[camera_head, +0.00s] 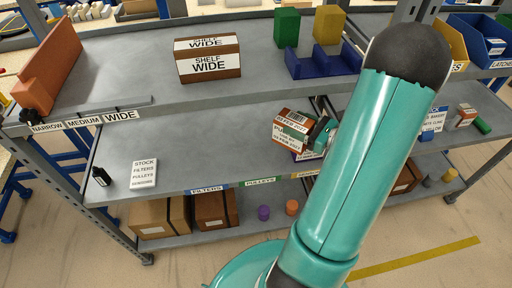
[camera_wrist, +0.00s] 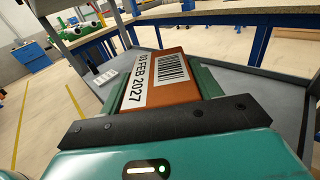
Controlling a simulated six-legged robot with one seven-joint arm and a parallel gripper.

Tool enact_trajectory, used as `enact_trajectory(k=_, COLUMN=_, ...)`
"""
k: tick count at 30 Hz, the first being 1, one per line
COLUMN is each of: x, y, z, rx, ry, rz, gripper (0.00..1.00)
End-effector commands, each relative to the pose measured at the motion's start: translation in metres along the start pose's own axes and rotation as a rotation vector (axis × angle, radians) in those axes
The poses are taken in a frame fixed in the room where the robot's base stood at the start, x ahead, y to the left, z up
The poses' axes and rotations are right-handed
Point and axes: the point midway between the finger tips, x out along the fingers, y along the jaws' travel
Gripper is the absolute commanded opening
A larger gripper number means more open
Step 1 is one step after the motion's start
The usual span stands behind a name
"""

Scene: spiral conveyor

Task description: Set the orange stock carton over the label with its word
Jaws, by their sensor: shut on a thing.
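The orange carton (camera_head: 292,126) is in my gripper (camera_head: 322,132), tilted above the middle shelf. It has white labels; one line seems to start with "PU", the rest is too small or hidden. On the middle shelf's front edge are a blue FILTERS label (camera_head: 208,189), a green PULLEYS label (camera_head: 260,181) and a yellow label (camera_head: 306,174), partly hidden by my arm.
A purple-and-white box (camera_head: 306,155) stands just below the held carton, partly hidden. A stock list card (camera_head: 143,173) and a black bottle (camera_head: 101,176) stand at the shelf's left. Shelf surface (camera_head: 210,150) behind FILTERS and PULLEYS is clear. A SHELF WIDE box (camera_head: 208,61) is above.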

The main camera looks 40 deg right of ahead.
Motion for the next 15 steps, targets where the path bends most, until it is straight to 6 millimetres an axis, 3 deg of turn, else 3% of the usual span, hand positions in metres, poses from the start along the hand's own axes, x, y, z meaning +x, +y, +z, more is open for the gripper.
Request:
enact_trajectory(k=8, x=0.058, y=0.032, z=-0.026, rx=0.003, ry=-0.002, rz=0.008, gripper=0.33)
enact_trajectory(k=15, x=0.093, y=0.049, z=-0.066, rx=0.005, ry=-0.001, rz=0.006, gripper=0.33)
